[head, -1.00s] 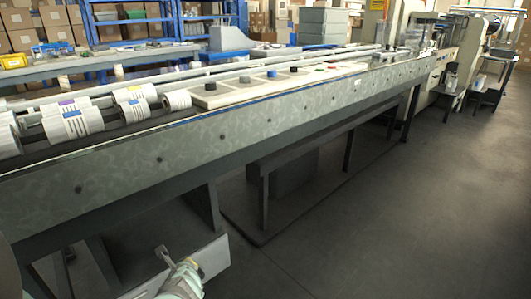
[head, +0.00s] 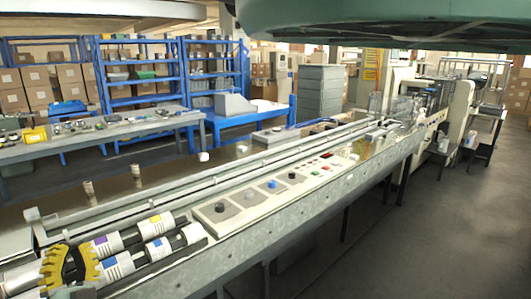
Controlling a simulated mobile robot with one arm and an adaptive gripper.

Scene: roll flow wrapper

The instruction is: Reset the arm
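One has a purple band and another a yellow band (head: 155,224).
The long wrapper runs from bottom left to the machine (head: 432,105) at the back right. Its control panel (head: 244,208) has several knobs. A work table (head: 100,142) and blue shelves (head: 172,88) stand behind. Open floor (head: 445,225) lies at the right.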

